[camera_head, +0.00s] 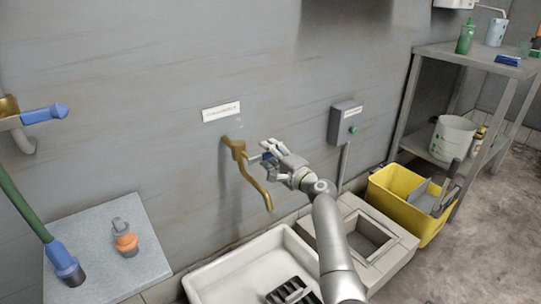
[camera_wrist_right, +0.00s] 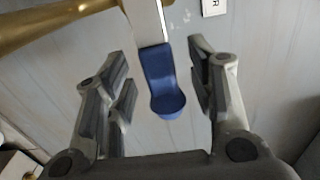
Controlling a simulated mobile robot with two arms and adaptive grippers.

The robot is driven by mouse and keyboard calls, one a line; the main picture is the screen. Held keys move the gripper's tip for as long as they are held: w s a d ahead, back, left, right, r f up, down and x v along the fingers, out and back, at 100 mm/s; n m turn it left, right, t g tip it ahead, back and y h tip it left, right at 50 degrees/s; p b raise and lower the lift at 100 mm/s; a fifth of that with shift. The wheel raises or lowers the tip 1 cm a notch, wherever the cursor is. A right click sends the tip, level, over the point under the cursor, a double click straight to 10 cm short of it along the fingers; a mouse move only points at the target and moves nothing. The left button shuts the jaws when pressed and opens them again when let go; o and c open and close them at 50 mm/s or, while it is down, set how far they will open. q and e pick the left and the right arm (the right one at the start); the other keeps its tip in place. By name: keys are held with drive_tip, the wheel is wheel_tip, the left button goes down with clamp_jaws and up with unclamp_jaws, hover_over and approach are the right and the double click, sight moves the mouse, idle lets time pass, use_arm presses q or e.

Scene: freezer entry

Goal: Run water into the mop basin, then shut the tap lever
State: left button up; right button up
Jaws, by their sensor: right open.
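A brass tap (camera_head: 262,190) with a downturned spout comes out of the grey wall above a white basin (camera_head: 222,272). I see no stream at its mouth. My right gripper (camera_head: 268,151) is at the tap's right side, around its blue lever. In the right wrist view the blue-ended lever (camera_wrist_right: 163,85) hangs between the open fingers of my right gripper (camera_wrist_right: 162,92), with a gap on both sides. The fingers partly hide the lever in the head view. A dark slotted thing (camera_head: 290,292) shows in the basin, cut off by the picture edge. My left gripper is not in view.
A second tap with a blue lever (camera_head: 45,114) and a green hose (camera_head: 22,205) are at left, above a slab bearing an orange-grey nozzle (camera_head: 125,238). A wall box (camera_head: 345,122), yellow bucket (camera_head: 405,205) and metal shelf (camera_head: 440,50) stand right.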

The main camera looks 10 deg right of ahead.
drive_tip(key=v, duration=1.2)
idle(0.4)
